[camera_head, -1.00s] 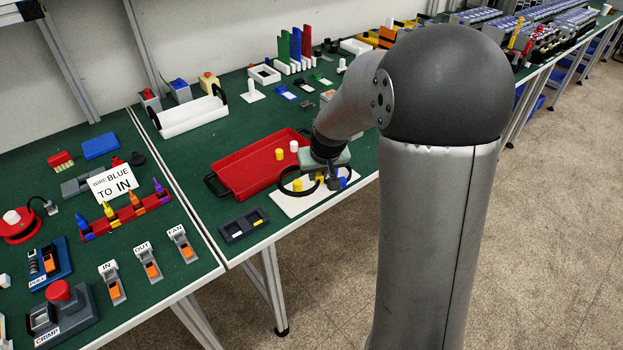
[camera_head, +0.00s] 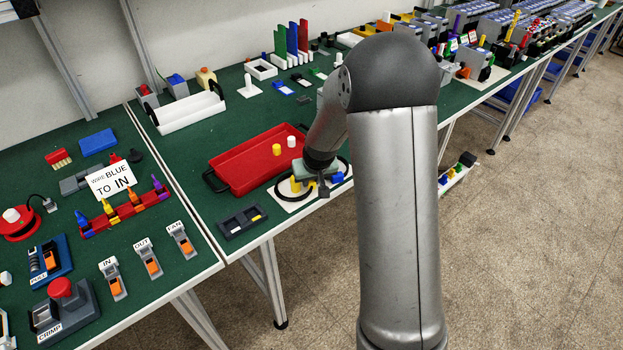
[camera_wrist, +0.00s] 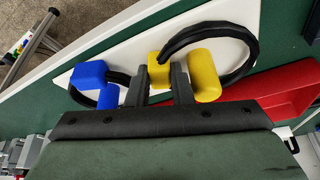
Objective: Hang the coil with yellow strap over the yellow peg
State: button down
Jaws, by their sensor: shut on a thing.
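My gripper (camera_wrist: 161,90) points down at the white board (camera_head: 292,206) by the table's front edge. It is shut on the yellow strap (camera_wrist: 158,72) of a black coil (camera_wrist: 254,48). The coil's loop extends to the right in the wrist view and curves round the far side of the yellow peg (camera_wrist: 204,74). The peg stands just right of the fingers. Whether the loop fully surrounds it, and at what height, I cannot tell. In the head view my gripper (camera_head: 323,189) partly hides the board, and the coil (camera_head: 279,188) shows left of it.
A red tray (camera_head: 235,183) with a yellow and a white cylinder is behind the board. A dark divided tray (camera_head: 242,222) stands at its left.

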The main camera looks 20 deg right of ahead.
jog(key=c, duration=1.6)
grip_release()
jog(key=shift+o, duration=0.2)
jog(key=shift+r, duration=0.1)
jog(key=shift+r, duration=0.2)
jog(key=v, duration=1.1)
jog(key=s+a+g, duration=0.2)
jog(key=s, duration=1.1)
jog(key=s+a+r+g, duration=0.1)
jog(key=s+a+g, duration=0.1)
jog(key=s, duration=1.2)
jog(key=shift+s+a+r+b, duration=0.25)
jog(key=shift+s+a+b, duration=0.05)
jog(key=shift+a+b, duration=0.1)
